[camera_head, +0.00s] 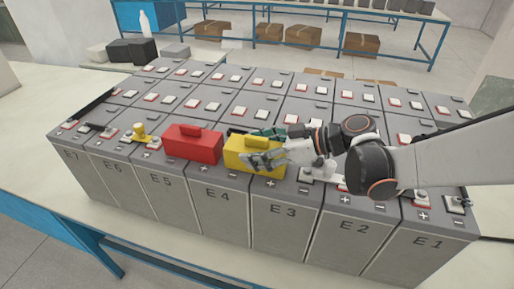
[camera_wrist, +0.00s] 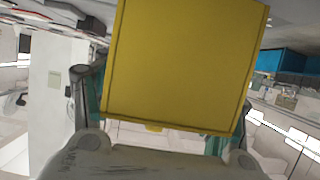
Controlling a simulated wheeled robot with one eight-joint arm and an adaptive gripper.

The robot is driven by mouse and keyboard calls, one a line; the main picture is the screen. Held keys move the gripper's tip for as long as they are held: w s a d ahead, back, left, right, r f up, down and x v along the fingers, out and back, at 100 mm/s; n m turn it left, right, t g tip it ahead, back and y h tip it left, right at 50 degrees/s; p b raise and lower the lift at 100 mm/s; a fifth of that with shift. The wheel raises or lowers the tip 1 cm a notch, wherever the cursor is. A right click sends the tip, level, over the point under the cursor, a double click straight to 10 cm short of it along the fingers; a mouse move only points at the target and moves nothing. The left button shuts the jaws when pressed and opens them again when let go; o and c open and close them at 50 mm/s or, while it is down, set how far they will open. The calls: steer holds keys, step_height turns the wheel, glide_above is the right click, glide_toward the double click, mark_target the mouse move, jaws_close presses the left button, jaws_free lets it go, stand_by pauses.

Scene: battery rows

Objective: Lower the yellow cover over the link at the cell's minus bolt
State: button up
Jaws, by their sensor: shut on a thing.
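The yellow cover (camera_head: 237,158) is a box with a raised grip on top. It is over the front edge of the cell row, around cells E4 and E3. My gripper (camera_head: 266,152) is shut on it from the right. In the wrist view the yellow cover (camera_wrist: 185,65) fills the upper middle, between my fingers. I cannot tell whether it touches the cell tops or hangs just above them. The link and bolt under it are hidden. A red cover (camera_head: 193,145) of like shape sits immediately left of it.
Cells E1 to E7 stand in rows on a table (camera_head: 110,210), with light terminal pads on top. A small yellow piece (camera_head: 138,130) stands on the left front cells. My arm spans the right side. Boxes (camera_head: 302,36) lie on the floor behind.

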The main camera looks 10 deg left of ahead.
steer(key=o, duration=1.2)
steer(key=shift+d, duration=0.15)
